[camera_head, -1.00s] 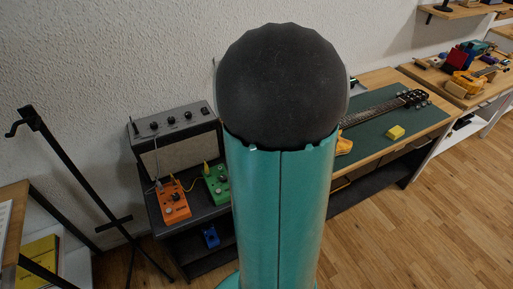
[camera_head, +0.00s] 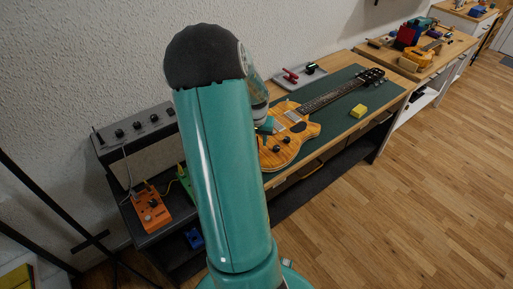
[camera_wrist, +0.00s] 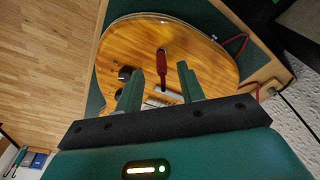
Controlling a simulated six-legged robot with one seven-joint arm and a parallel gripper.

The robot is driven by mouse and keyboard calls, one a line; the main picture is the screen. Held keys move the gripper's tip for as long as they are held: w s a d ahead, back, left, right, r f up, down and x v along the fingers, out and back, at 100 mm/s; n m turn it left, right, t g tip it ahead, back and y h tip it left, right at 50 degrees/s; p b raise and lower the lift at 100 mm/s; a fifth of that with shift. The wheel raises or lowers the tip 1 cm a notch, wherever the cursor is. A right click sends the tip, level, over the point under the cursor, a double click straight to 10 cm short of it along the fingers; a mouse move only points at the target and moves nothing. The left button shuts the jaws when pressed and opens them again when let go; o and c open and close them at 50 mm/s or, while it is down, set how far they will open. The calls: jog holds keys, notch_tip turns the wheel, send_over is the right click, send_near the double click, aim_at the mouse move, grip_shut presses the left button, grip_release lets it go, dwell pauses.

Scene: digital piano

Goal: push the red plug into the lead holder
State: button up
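In the wrist view, a dark red plug-like piece (camera_wrist: 162,63) appears over the orange guitar, in line with the gap between my fingers. I cannot tell whether it touches the guitar. My gripper (camera_wrist: 158,72) is open, with one finger on each side of that gap and nothing clamped. In the head view, my gripper (camera_head: 266,124) is low over the guitar body, partly hidden by my arm. A red cord (camera_wrist: 238,38) runs from the guitar's edge to a small pale piece (camera_wrist: 268,88) at the bench edge, possibly the lead holder.
The guitar (camera_head: 280,152) lies on a green mat (camera_head: 349,88) on the bench. A grey tray (camera_head: 317,76) with a red item stands behind; a yellow block (camera_head: 358,111) lies right. An amplifier (camera_head: 146,148) and orange pedal (camera_head: 151,213) stand left. Open floor lies right.

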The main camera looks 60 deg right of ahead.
jog(key=f, duration=0.3)
jog(key=d+f, duration=0.1)
jog(key=f, duration=0.1)
jog(key=shift+w+d, duration=0.1)
jog(key=shift+w, duration=0.15)
grip_shut()
jog(key=shift+r, duration=0.1)
